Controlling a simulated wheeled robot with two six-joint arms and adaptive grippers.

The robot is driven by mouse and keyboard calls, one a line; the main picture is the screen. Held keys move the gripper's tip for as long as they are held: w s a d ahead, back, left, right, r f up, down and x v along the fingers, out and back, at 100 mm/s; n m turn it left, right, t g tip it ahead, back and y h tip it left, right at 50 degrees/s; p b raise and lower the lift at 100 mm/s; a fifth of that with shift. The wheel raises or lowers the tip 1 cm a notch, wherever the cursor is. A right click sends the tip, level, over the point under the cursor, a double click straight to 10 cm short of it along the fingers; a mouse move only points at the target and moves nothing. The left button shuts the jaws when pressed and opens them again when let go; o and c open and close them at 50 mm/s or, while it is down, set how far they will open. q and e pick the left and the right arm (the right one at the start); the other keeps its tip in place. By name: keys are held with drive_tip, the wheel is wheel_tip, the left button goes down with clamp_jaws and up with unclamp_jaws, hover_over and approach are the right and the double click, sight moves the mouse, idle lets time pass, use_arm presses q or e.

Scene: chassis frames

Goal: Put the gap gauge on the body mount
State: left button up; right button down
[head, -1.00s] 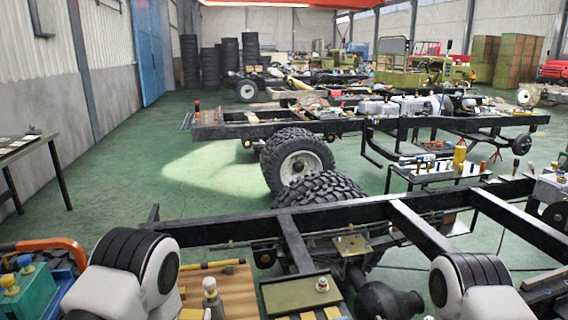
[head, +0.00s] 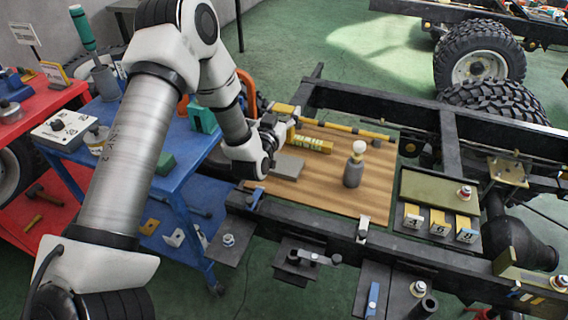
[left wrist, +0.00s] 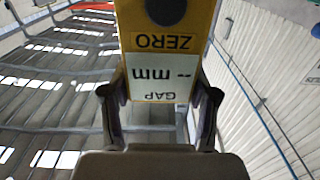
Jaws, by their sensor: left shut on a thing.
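My left gripper (left wrist: 160,118) is shut on the gap gauge (left wrist: 165,60). The gauge is a yellow block with a dark round button, the word ZERO and a white GAP mm display, upside down in the left wrist view. In the head view my left gripper (head: 276,128) is above the far left part of a wooden board, and the gauge is hard to make out there. Black bracket plates with bolts, one at the frame's left end (head: 228,240) and one nearer the middle (head: 300,257), stick out from the chassis frame; I cannot tell which is the body mount. My right gripper is out of view.
Tags 4, 6 and 8 stand by a green plate (head: 430,190). A blue cart (head: 196,150) is left, the black frame (head: 400,100) right.

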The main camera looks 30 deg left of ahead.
use_arm(q)
drive_tip(key=shift+w+d, duration=0.1)
wheel_tip(320, 180, down, 10)
drive_tip(key=shift+r+p, duration=0.15)
drive_tip(key=shift+p, duration=0.15)
drive_tip(key=shift+f+b, duration=0.25)
drive_tip(key=shift+b, duration=0.05)
drive_tip(key=o, duration=1.3)
drive_tip(key=shift+c, duration=0.2)
drive_tip(key=shift+r, duration=0.1)
